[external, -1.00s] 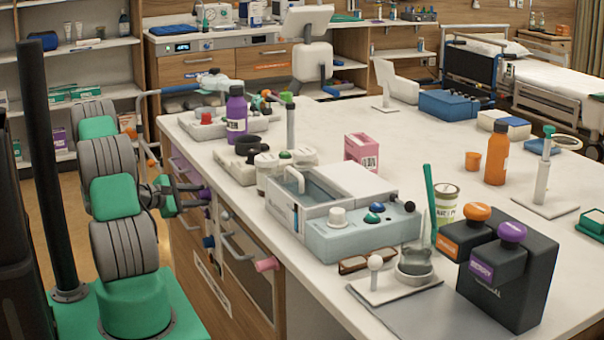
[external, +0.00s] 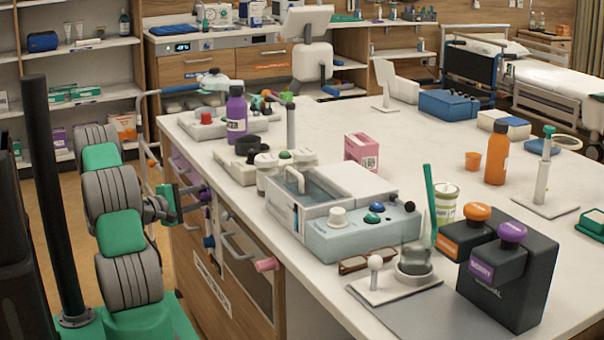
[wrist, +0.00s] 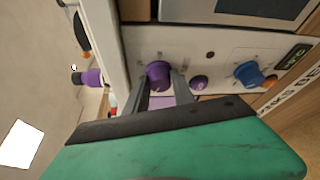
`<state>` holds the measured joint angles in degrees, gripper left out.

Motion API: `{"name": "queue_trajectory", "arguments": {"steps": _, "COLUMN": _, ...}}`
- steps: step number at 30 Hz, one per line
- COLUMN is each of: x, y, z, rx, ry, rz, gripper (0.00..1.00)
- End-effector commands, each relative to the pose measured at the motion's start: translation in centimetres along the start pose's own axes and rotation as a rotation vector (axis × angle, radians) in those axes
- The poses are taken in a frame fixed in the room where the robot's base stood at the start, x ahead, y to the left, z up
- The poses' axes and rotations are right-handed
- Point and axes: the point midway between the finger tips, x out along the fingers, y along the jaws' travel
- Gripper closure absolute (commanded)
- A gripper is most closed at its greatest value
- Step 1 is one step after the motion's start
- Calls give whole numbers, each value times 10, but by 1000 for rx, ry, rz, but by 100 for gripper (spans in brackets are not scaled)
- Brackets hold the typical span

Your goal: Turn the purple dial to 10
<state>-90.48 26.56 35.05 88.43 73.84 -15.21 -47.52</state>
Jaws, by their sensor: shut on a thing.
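The purple dial (wrist: 157,71) is on a pale front panel in the wrist view, with faint markings around it that are too small to read. My gripper (wrist: 161,85) has its two grey fingers on either side of the dial and is shut on it. Which number the dial points to cannot be told. In the external view my gripper (external: 188,197) is at the counter's left front face, beside a small purple knob (external: 205,195); its fingertips are too small to make out there.
A smaller purple knob (wrist: 198,82) and a blue dial (wrist: 247,74) are on the same panel, right of the purple dial.

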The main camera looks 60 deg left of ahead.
Motion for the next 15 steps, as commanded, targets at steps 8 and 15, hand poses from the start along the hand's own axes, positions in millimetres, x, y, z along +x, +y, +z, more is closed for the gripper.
{"name": "queue_trajectory", "arguments": {"steps": 8, "x": 1, "y": -10, "z": -3, "rx": 231, "ry": 1, "rz": 96, "gripper": 100}}
{"name": "queue_trajectory", "arguments": {"steps": 15, "x": 1, "y": -9, "z": -2, "rx": 380, "ry": 0, "rz": 158, "gripper": 100}}
